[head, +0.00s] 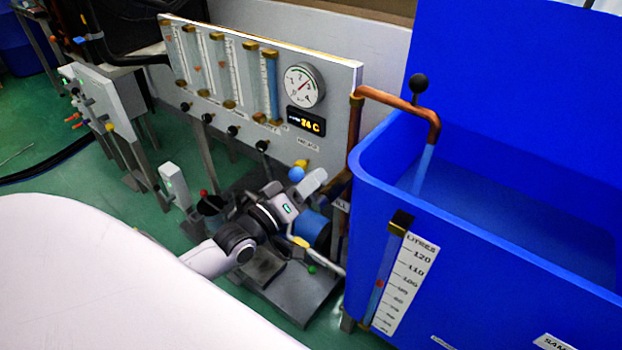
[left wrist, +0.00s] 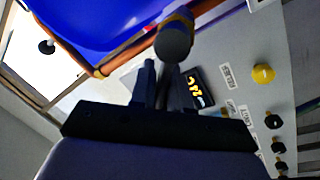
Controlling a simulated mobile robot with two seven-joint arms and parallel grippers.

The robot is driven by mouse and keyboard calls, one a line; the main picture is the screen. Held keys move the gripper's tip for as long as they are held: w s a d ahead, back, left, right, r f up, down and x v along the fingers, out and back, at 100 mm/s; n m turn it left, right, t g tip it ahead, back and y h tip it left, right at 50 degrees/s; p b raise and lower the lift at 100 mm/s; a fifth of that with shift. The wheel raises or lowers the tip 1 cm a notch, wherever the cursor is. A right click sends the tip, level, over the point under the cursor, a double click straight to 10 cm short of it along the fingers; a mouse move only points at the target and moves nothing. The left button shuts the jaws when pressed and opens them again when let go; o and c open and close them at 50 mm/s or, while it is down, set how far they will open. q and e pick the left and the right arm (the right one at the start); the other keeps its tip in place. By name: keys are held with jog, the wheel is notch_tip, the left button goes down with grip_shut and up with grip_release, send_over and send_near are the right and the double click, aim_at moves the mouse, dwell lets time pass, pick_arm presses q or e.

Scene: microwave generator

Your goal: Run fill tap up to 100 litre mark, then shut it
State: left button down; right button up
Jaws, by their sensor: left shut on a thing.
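The blue tank (head: 480,262) stands at the right. A copper spout (head: 398,103) bends over its rim, and a pale blue stream (head: 422,170) falls from it into the water. The sight gauge with a LITRES scale (head: 404,283) is on the tank's front. Its red marker (head: 379,283) looks a little below the 100 mark; the exact reading is too small to tell. In the left wrist view, the gripper (left wrist: 165,88) is shut on a lever whose round knob (left wrist: 173,40) looks dark.
The grey panel (head: 338,130) carries flow tubes, a dial (head: 304,85), an orange display (head: 306,121) and a row of black knobs. A yellow knob (head: 301,163) is close to my left gripper. Pipes and a blue motor-like body (head: 312,228) crowd the space below.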

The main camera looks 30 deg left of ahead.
pick_arm(q)
jog(key=shift+a+r, duration=0.1)
jog(key=c, duration=1.2)
grip_release()
jog(key=shift+s, duration=0.1)
jog(key=shift+v, duration=3.45)
